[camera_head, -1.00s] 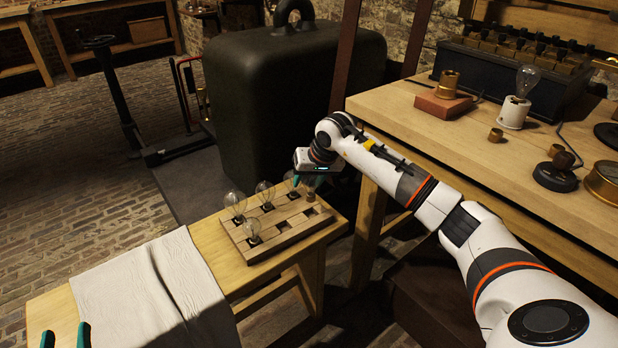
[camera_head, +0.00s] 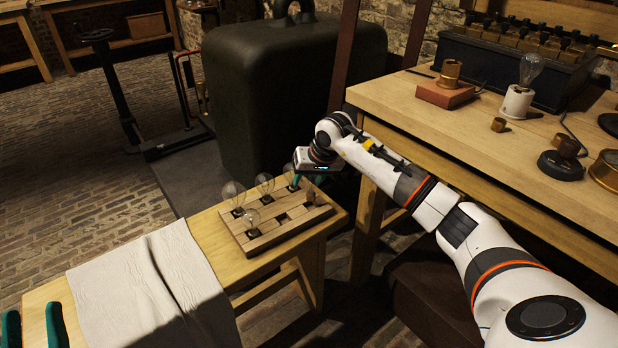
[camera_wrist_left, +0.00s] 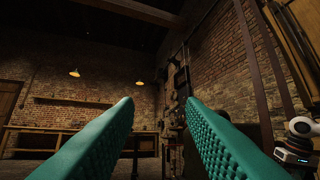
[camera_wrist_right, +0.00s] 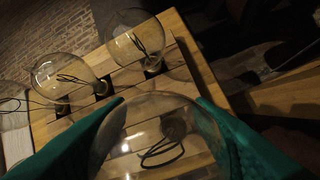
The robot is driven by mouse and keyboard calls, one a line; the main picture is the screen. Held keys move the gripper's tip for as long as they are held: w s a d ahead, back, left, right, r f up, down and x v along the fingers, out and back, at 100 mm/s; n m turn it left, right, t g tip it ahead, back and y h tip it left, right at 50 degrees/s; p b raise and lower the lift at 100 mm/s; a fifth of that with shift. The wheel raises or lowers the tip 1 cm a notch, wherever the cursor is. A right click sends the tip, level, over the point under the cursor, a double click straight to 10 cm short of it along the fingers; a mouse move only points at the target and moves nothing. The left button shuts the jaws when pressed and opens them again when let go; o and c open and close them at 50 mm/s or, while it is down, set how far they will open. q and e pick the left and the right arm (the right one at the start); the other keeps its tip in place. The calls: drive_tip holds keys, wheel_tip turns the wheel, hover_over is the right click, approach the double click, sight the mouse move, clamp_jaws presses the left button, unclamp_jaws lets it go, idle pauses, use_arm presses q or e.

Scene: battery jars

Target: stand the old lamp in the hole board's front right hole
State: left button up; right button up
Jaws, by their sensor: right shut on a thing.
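The wooden hole board (camera_head: 262,238) lies on a low bench. Clear glass lamps stand along its back row (camera_head: 265,183), and another stands at its front left (camera_head: 252,217). My right gripper (camera_head: 311,181) is over the board's right end. In the right wrist view its teal fingers are shut on the old lamp (camera_wrist_right: 160,145), its glass bulb filling the lower middle. A small brownish part (camera_head: 310,197) shows below the gripper in the head view. Whether the lamp's base is in the front right hole cannot be told. My left gripper (camera_head: 33,314) is open and empty at lower left.
A pale cloth (camera_head: 135,285) covers the bench left of the board. A workbench (camera_head: 480,150) at right bears a lamp in a white holder (camera_head: 517,102), a brick-red block (camera_head: 445,95) and brass pieces. A large dark green case (camera_head: 290,90) stands behind the board.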

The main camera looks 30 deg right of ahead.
use_arm(q)
drive_tip(key=shift+s+r, duration=0.1)
drive_tip(key=shift+s, duration=0.05)
use_arm(e)
drive_tip(key=shift+f, duration=0.15)
use_arm(q)
drive_tip(key=shift+s+r+t+h+b, duration=0.3)
drive_tip(key=shift+s+r+t+h, duration=0.3)
drive_tip(key=shift+r+t, duration=0.3)
use_arm(e)
drive_tip(key=shift+f, duration=0.4)
use_arm(q)
drive_tip(key=shift+s, duration=0.1)
drive_tip(key=shift+s+a, duration=0.1)
drive_tip(key=shift+s, duration=0.05)
use_arm(e)
drive_tip(key=shift+f, duration=0.1)
